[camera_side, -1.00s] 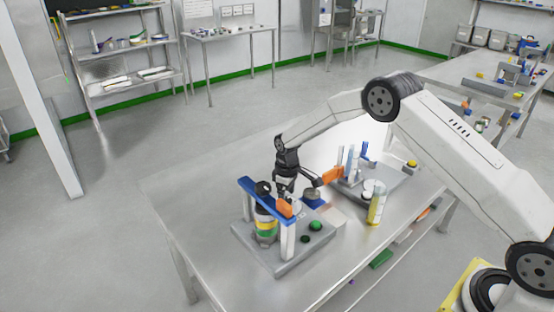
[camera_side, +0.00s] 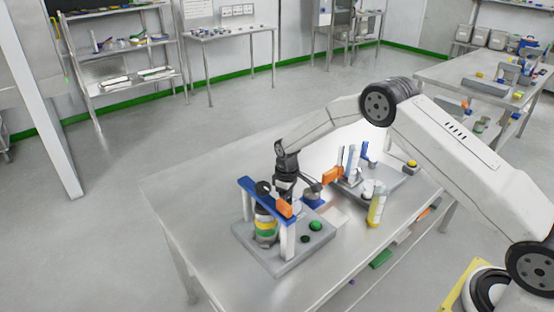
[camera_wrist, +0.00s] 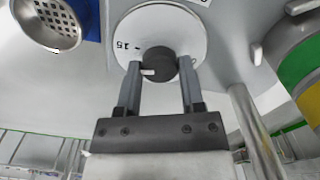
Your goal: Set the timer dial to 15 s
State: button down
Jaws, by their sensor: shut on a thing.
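The timer dial (camera_wrist: 190,22) is a white disc with a dark round knob (camera_wrist: 158,63) in the wrist view. A "15" mark shows inverted on the disc's left side. A small white pointer mark (camera_wrist: 148,72) on the knob faces left in the picture. My gripper (camera_wrist: 160,70) has one finger on each side of the knob and is shut on it. In the side view my gripper (camera_side: 285,188) points down behind the blue crossbar (camera_side: 264,197) of the near station. The dial cannot be made out there.
The near grey base (camera_side: 280,263) carries a banded cylinder (camera_side: 265,226), white posts and a green button (camera_side: 316,226). A metal strainer (camera_wrist: 48,28) stands close at upper left in the wrist view. The table's left side is clear.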

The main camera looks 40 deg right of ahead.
jog(key=shift+m, duration=1.5)
jog(key=shift+c, duration=1)
grip_release()
jog(key=shift+r, duration=0.15)
jog(key=shift+r, duration=3.75)
